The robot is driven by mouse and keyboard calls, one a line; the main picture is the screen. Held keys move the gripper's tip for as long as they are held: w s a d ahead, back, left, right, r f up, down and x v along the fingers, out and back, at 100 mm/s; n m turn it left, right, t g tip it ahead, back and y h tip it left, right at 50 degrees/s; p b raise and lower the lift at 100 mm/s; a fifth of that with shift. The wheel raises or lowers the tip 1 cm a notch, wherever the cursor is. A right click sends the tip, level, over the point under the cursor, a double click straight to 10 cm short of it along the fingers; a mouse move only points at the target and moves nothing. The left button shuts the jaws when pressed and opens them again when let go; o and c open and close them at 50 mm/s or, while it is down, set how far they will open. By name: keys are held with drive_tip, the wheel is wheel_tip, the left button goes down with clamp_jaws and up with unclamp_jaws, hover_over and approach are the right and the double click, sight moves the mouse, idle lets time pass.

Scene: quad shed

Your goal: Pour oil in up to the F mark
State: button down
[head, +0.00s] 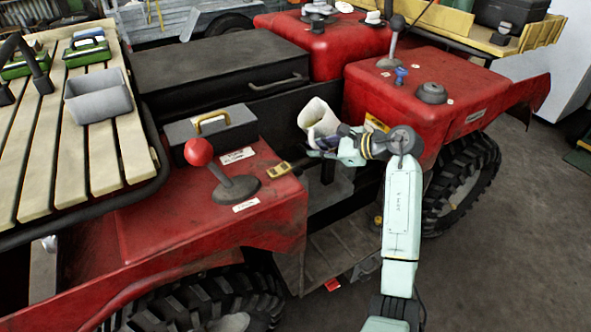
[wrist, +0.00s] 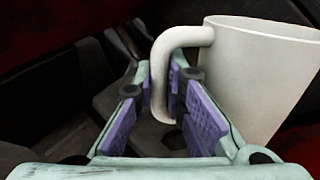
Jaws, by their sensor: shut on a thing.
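A cream-white jug (head: 318,117) hangs over the dark gap between the two red body sections of the quad, tilted in the head view. My gripper (head: 335,148) is shut on its handle. In the wrist view the handle (wrist: 163,75) passes between the purple pads of my gripper (wrist: 168,110), and the jug's pale wall (wrist: 255,85) stands to the right. The inside of the jug, any oil in it, the filler opening and the F mark cannot be made out.
A red-knobbed lever (head: 198,153) and a grey toolbox (head: 212,135) stand on the left red body, with a small yellow object (head: 279,170) at its edge. A blue cap (head: 401,75) and a black cap (head: 431,93) sit on the right body.

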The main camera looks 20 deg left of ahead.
drive_tip(key=shift+f+n+t+h, duration=0.3)
drive_tip(key=shift+f+h, duration=0.05)
drive_tip(key=shift+h, duration=0.25)
drive_tip(key=shift+f, duration=0.15)
drive_tip(key=shift+w+d+f+n+t+h, duration=0.1)
drive_tip(key=shift+f+n+t+h, duration=0.35)
drive_tip(key=shift+h, duration=0.35)
idle(0.5)
drive_tip(key=shift+r+p, duration=0.15)
drive_tip(key=shift+p, duration=0.15)
idle(0.3)
drive_tip(key=shift+w+d+t, duration=0.15)
drive_tip(key=shift+d+t, duration=0.1)
drive_tip(key=shift+d, duration=0.2)
drive_tip(key=shift+d, duration=0.1)
drive_tip(key=shift+w, duration=0.15)
drive_tip(key=shift+w+d+r+n+h, duration=0.2)
drive_tip(key=shift+w+d+n+h, duration=0.15)
drive_tip(key=shift+h, duration=0.15)
idle(1.0)
drive_tip(key=shift+d+f+t+h, duration=0.15)
drive_tip(key=shift+f+t+h, duration=0.15)
drive_tip(key=shift+t+h, duration=0.15)
idle(1.4)
